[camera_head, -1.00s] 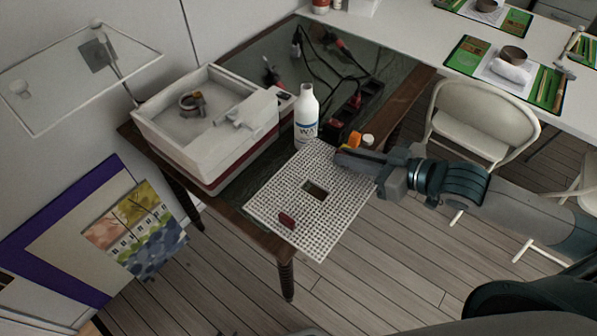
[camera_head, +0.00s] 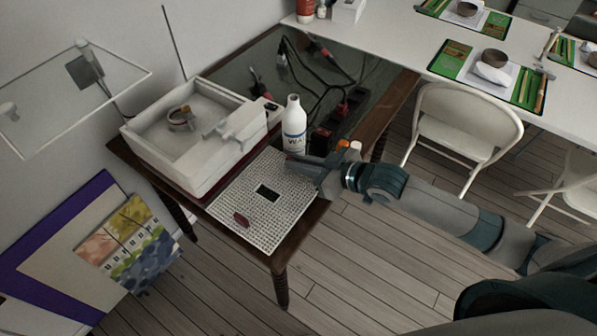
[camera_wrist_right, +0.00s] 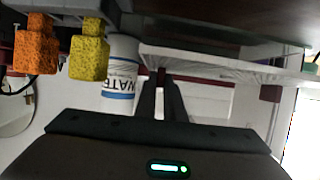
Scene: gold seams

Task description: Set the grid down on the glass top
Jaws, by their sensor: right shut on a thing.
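The white perforated grid (camera_head: 222,208) has a dark square opening and a small dark-red block on it; it also shows edge-on in the wrist view (camera_wrist_right: 215,62). It lies over the near end of the wood-framed table's dark glass top (camera_head: 262,60). My right gripper (camera_head: 302,163) is shut on the grid's far right edge, beside the white bottle; its fingers also show in the wrist view (camera_wrist_right: 160,88). The grid looks roughly level and close to the table. I cannot tell whether it touches the glass. My left gripper is not in view.
A white water bottle (camera_head: 294,127) stands close behind the grid. A white basin unit (camera_head: 165,165) borders it on the left. Orange (camera_wrist_right: 36,48) and yellow (camera_wrist_right: 89,50) blocks sit near the gripper. Cables and tools cover the glass behind. A folding chair (camera_head: 460,120) stands right.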

